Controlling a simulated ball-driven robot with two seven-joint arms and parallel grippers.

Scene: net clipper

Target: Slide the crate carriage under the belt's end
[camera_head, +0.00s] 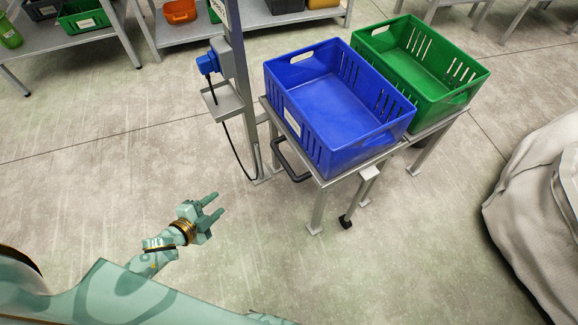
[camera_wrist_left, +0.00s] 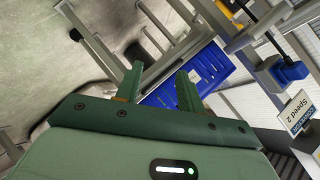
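The crate carriage (camera_head: 318,181) is a grey metal frame on legs with a dark handle (camera_head: 290,168) on its near left side. A blue crate (camera_head: 335,107) and a green crate (camera_head: 455,75) sit on it, both empty. My left gripper (camera_head: 216,206) is open and empty, to the left of and below the handle, apart from it. In the left wrist view its two fingers (camera_wrist_left: 160,85) are spread, with the blue crate (camera_wrist_left: 207,68) beyond them. The belt's end cannot be made out in the head view. My right gripper is not in view.
A metal post (camera_head: 240,95) with a blue box (camera_head: 208,62) and small tray stands left of the carriage. A large pale sack (camera_head: 535,205) stands right. Shelves line the back. The floor ahead is clear.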

